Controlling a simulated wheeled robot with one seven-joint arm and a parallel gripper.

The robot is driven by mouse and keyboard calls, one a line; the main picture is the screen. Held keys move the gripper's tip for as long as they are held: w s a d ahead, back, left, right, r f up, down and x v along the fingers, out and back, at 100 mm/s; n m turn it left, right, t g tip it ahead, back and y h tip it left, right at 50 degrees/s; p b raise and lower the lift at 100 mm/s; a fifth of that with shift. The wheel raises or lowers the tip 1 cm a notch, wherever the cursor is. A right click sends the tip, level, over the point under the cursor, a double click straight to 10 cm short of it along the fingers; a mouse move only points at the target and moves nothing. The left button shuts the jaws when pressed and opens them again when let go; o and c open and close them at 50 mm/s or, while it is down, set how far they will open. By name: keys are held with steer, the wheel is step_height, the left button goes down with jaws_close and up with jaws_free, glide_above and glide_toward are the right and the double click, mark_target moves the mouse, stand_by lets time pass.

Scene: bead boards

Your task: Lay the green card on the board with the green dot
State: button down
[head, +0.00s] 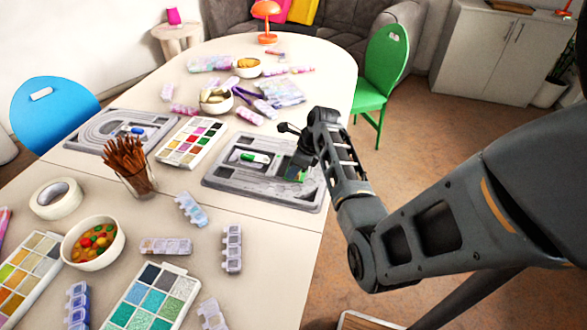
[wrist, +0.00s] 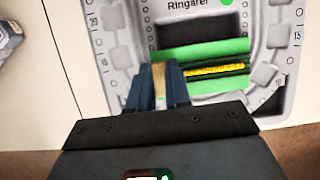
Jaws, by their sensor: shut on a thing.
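The board with the green dot (head: 216,176) lies flat near the table's right edge, and part of it fills the wrist view (wrist: 120,55). Its white label carries the green dot (wrist: 227,2) and printed letters. The green card (wrist: 205,50) has green bands with a dark and yellow strip between them. It shows over the board's right part in the head view (head: 302,176), partly hidden by my gripper. My gripper (wrist: 160,78) is shut on the card at its left side, over the board. I cannot tell whether the card touches the board.
Another board (head: 98,148) with a blue dot lies at the left. Bead boxes (head: 232,248) and a bead bowl (head: 93,243) are nearer. A green chair (head: 375,85) stands behind right.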

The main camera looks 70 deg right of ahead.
steer(key=c, duration=1.1)
jaws_free()
steer(key=shift+f, duration=0.1)
